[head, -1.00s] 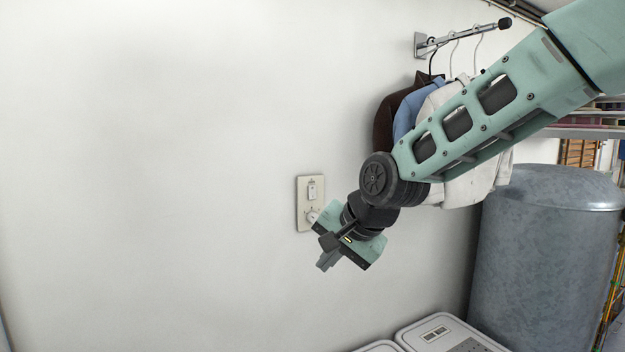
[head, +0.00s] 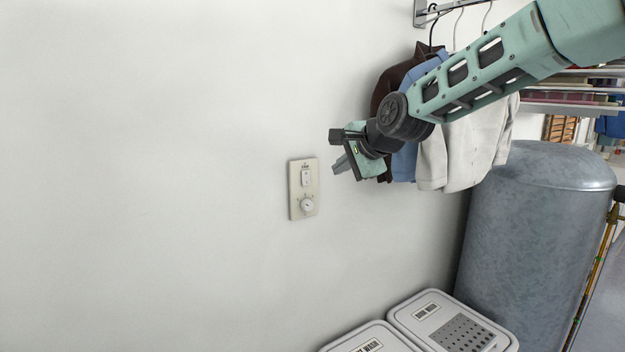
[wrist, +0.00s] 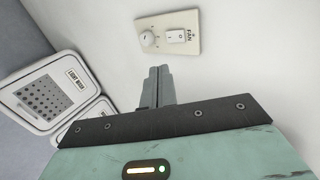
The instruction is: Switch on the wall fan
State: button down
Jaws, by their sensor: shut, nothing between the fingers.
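The fan's wall plate (head: 293,190) is cream and fixed upright on the white wall in the head view. It carries a white rocker switch (head: 306,178) above a round knob (head: 307,205). In the wrist view the plate (wrist: 192,20) is at the top, with the rocker (wrist: 176,36) marked I and O beside the word FAN, and the knob (wrist: 147,38) to its left. My gripper (head: 338,167) is shut and empty, just right of the plate and slightly above the rocker's height. Its closed fingers (wrist: 159,72) point toward the plate and appear apart from it. The fan itself is not in view.
Jackets (head: 460,150) hang on a wall rail behind my arm. A large grey tank (head: 530,230) stands at the right. Two white lidded bins (head: 440,312) stand below. The wall left of the plate is bare.

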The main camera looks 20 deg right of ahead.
jog(key=p, duration=0.4)
send_near(307, 182)
jog(key=s+f+x, duration=0.1)
jog(key=x, duration=0.4)
jog(key=shift+w+a+p, duration=0.2)
jog(key=shift+w+p, duration=0.35)
jog(key=shift+w, duration=0.4)
jog(key=shift+f, duration=0.1)
jog(key=shift+w+f+b, duration=0.1)
jog(key=shift+f+b, duration=0.15)
jog(key=shift+b, duration=0.4)
jog(key=shift+r, duration=0.35)
